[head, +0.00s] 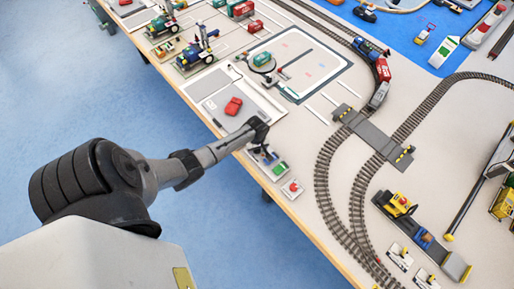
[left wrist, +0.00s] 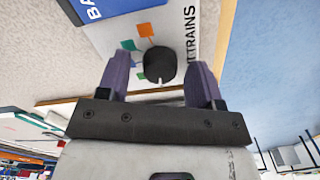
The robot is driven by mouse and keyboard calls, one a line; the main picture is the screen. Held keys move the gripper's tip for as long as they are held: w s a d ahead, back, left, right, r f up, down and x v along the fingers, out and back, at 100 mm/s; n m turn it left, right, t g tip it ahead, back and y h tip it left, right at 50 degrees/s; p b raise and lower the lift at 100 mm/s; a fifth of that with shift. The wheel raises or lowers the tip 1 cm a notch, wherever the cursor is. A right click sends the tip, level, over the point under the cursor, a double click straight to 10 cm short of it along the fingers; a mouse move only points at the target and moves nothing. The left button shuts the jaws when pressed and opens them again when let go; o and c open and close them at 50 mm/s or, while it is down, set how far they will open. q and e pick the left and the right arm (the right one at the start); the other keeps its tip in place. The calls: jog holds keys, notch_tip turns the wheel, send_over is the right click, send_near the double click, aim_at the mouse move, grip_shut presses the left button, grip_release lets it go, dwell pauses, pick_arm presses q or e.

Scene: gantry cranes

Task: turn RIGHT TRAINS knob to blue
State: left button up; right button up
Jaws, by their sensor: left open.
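The black round knob (left wrist: 160,65) sits on a pale panel (left wrist: 188,42) marked TRAINS in the left wrist view. An orange mark (left wrist: 146,30), a teal mark (left wrist: 128,45) and a green mark (left wrist: 139,77) lie around the knob. Which mark it points to is too small to tell. My left gripper (left wrist: 160,74) is open, with one purple finger on each side of the knob and a visible gap to both. In the head view my left gripper (head: 260,145) is over the panel at the table's edge and hides the knob. My right gripper is out of view.
A small plate with a red button (head: 292,187) lies just right of the panel. Curved train tracks (head: 325,170) run beyond it. A grey tray area with a red piece (head: 233,106) lies behind the gripper. The table's wooden edge (head: 290,215) is close, with blue floor below.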

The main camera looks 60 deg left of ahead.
pick_arm(q)
jog(key=c, duration=0.9)
